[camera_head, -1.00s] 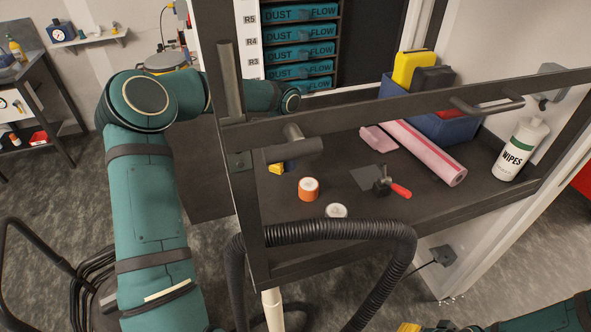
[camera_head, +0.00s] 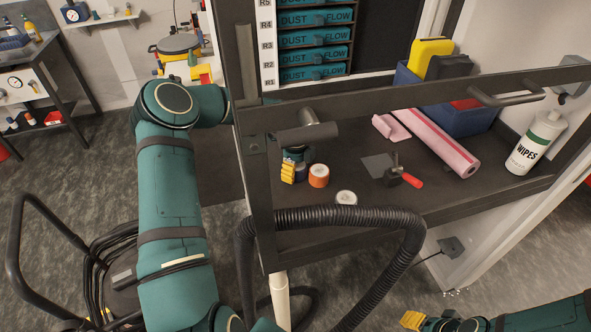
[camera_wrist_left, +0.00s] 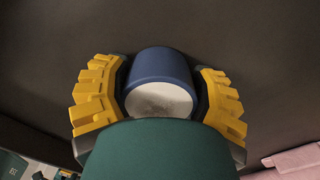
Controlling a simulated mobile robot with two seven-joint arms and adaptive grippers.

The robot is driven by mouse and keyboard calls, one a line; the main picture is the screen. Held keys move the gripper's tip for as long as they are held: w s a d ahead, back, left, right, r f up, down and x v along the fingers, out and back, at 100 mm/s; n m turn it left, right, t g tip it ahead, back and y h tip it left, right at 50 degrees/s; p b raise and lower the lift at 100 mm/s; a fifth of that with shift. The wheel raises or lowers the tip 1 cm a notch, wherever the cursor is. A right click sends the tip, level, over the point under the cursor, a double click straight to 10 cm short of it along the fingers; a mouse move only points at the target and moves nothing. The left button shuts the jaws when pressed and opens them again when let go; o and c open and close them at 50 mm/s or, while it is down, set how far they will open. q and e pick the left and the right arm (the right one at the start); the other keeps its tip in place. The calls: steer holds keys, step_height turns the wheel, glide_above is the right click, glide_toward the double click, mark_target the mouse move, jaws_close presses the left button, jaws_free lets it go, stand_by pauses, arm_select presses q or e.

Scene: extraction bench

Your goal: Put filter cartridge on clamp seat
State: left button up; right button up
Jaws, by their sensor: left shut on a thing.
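My left gripper (camera_head: 290,168) is inside the bench at its left, behind the front frame. Its yellow fingers are shut on a blue cylinder with a pale end face, apparently the filter cartridge (camera_wrist_left: 160,68), seen between both fingers in the left wrist view. In the head view the cartridge is mostly hidden. The clamp seat appears to be the grey plate (camera_head: 376,165) with a black clamp and red handle (camera_head: 412,180), on the bench to the right of the gripper. My right gripper (camera_head: 412,320) shows at the bottom edge, outside the bench; its opening is unclear.
An orange jar (camera_head: 319,176) stands just right of my left gripper, and a white-topped jar (camera_head: 346,198) nearer the front. A black hose (camera_head: 350,216) and frame bar (camera_head: 400,105) cross the front.

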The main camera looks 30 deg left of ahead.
arm_select(q)
steer(key=shift+f, duration=0.1)
steer(key=o, duration=0.9)
steer(key=shift+f, duration=0.1)
steer(key=o, duration=0.4)
steer(key=shift+o, duration=0.2)
